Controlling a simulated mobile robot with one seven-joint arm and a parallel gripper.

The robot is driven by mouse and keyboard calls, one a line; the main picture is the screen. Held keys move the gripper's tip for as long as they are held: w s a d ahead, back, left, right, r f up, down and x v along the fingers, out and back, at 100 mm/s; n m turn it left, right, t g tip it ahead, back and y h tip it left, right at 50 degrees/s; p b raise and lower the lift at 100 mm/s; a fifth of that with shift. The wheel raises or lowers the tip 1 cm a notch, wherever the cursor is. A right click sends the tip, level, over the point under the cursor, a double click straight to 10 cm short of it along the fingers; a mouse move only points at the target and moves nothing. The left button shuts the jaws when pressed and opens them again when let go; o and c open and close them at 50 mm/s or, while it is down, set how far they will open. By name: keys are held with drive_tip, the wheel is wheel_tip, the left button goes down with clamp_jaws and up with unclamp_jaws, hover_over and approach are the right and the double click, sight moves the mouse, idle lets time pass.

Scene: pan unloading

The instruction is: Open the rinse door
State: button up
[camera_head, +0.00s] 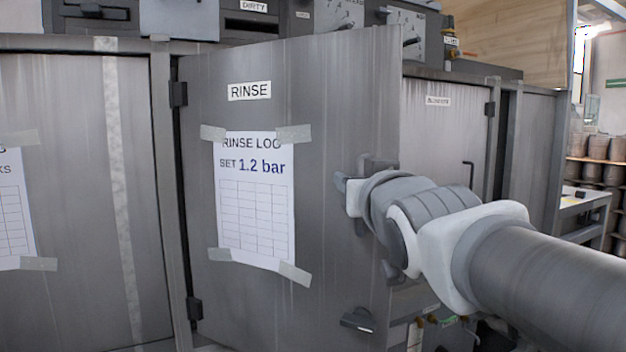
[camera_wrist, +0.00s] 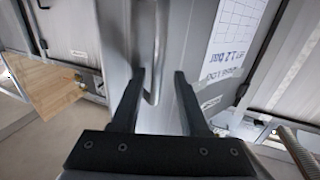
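The grey rinse door (camera_head: 315,90) carries a "RINSE" label and a taped log sheet (camera_head: 255,200). Its hinges are on the left. It stands ajar, its right edge swung out toward me and overlapping the neighbouring front. In the wrist view, its vertical bar handle (camera_wrist: 154,45) reaches down between the fingertips of my gripper (camera_wrist: 160,76). The fingers are apart, with a gap beside the bar, nearer the left finger. In the head view, my wrist hides most of the handle and the fingers. The log sheet also shows in the wrist view (camera_wrist: 235,40).
A small dark latch (camera_head: 358,320) sits low on the rinse door. A closed grey door (camera_head: 80,200) stands to the left. Another door (camera_head: 445,130) with a small label and a handle is to the right. Dials (camera_head: 410,30) and a "DIRTY" slot line the top.

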drive_tip(key=s+d+p, duration=0.1)
drive_tip(key=s+p, duration=0.1)
drive_tip(key=s, duration=1.5)
drive_tip(key=shift+s+d, duration=0.15)
drive_tip(key=shift+d, duration=0.25)
